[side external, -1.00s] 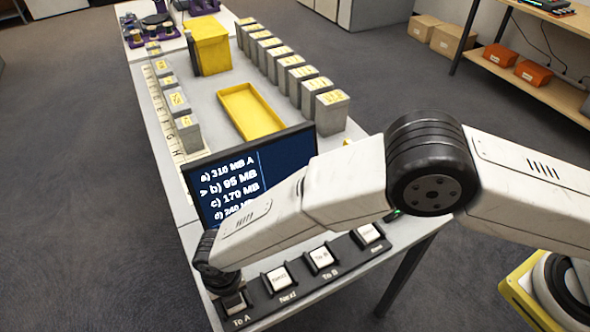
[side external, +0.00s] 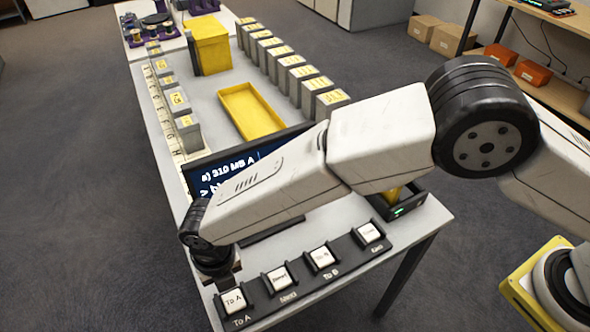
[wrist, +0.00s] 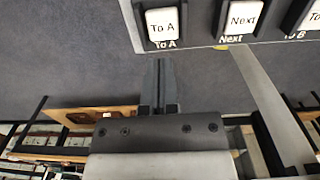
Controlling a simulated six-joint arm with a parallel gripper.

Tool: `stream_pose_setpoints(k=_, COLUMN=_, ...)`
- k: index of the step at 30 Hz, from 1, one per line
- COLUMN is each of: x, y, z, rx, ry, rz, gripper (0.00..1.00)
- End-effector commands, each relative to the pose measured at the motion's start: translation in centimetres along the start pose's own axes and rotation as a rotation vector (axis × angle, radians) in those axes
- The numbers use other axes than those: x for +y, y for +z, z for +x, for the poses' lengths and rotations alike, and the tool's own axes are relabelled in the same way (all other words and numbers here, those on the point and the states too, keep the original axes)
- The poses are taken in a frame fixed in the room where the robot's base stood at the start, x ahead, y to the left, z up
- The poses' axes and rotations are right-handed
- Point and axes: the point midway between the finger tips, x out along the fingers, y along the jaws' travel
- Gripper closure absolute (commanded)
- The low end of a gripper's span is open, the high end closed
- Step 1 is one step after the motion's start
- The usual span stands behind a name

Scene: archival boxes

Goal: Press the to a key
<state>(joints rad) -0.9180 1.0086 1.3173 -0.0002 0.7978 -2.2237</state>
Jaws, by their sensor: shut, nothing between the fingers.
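The "To A" key (side external: 233,301) is a white square key in a black frame at the left end of the key row. It also shows in the wrist view (wrist: 163,23), just beyond and above my fingertips. My gripper (wrist: 159,62) is shut and empty, its two dark fingers together. In the side external view my gripper (side external: 222,278) is up behind the "To A" key and apart from it, as far as I can tell. The screen (side external: 222,172) is mostly hidden by my arm; "a) 310 MB A" can be read in part.
The "Next" key (side external: 280,278), the "To B" key (side external: 322,257) and another key (side external: 370,232) follow to the right. A yellow tray (side external: 237,97), a yellow box (side external: 208,45) and several grey archival boxes stand farther back on the table.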

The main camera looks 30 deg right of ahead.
Motion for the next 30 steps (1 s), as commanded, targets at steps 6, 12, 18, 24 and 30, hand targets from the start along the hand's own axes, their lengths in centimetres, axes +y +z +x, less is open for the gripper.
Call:
stream_pose_setpoints(k=6, x=0.1, y=0.1, z=-3.6, rx=-0.002, ry=0.003, rz=0.000, gripper=1.00)
stream_pose_setpoints(k=12, x=0.1, y=0.1, z=-5.5, rx=-0.001, ry=0.002, rz=0.000, gripper=1.00)
stream_pose_setpoints(k=18, x=0.1, y=0.1, z=-6.1, rx=-0.001, ry=0.001, rz=0.000, gripper=1.00)
stream_pose_setpoints(k=24, x=0.1, y=0.1, z=-6.1, rx=-0.001, ry=0.001, rz=0.000, gripper=1.00)
stream_pose_setpoints(k=30, x=0.1, y=0.1, z=-6.1, rx=-0.001, ry=0.001, rz=0.000, gripper=1.00)
